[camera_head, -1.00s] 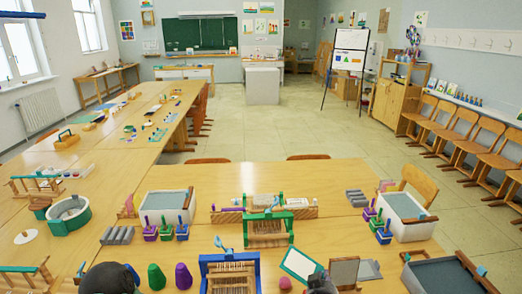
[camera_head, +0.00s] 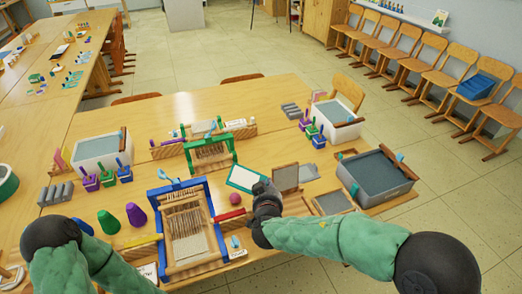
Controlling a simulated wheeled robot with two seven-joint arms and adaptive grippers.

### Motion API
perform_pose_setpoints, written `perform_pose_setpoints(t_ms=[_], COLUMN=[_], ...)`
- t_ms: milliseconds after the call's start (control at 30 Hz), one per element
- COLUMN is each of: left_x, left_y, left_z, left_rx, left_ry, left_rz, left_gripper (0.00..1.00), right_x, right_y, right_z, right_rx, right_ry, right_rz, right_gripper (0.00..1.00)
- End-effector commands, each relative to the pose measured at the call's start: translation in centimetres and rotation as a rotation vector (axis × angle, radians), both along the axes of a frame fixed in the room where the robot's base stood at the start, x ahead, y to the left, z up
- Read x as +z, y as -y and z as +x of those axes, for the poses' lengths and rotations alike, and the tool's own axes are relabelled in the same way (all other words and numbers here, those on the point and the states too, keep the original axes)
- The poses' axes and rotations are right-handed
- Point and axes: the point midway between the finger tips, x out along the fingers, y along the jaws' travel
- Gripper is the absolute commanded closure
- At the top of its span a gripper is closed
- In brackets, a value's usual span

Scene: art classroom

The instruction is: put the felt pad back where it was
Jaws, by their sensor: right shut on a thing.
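A flat pale rectangle with a green border (camera_head: 244,177), which looks like the felt pad, is in the middle of the head view, just right of the green loom. My right gripper (camera_head: 262,190) is at its right corner and appears shut on it. The fingers are mostly hidden by the dark wrist, so the exact contact is unclear. The pad appears to lie low, at or close to the tabletop. My left arm comes in at the lower left, but its gripper is out of view.
A blue loom (camera_head: 162,222) stands left of the right gripper, and a pink ball (camera_head: 234,198) lies close by. A green loom (camera_head: 210,154) is behind. Framed panels (camera_head: 285,177) and a grey tub (camera_head: 378,180) are to the right. Purple and green cones (camera_head: 136,214) stand left.

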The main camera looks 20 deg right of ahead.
Motion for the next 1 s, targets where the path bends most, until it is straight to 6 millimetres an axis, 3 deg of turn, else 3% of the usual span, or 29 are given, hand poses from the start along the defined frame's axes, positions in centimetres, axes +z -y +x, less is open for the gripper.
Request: perform_pose_setpoints(t_ms=[167,267,667,1000], left_x=[0.0,0.0,0.0,0.0], left_y=[0.0,0.0,0.0,0.0], left_z=[0.0,0.0,0.0,0.0], left_rx=[0.0,0.0,0.0,0.0], left_ry=[0.0,0.0,0.0,0.0], left_rz=[0.0,0.0,0.0,0.0], left_gripper=[0.65,0.65,0.65,0.65], right_x=[0.2,0.3,0.1,-1.6], right_y=[1.1,2.8,12.3,19.1], right_z=[0.4,1.0,2.3,1.2], right_rx=[-0.048,-0.119,-0.549,-0.93], right_ry=[0.0,-0.001,-0.002,-0.002], right_rz=[0.0,0.0,-0.002,-0.002], right_gripper=[1.0,1.0,1.0,1.0])
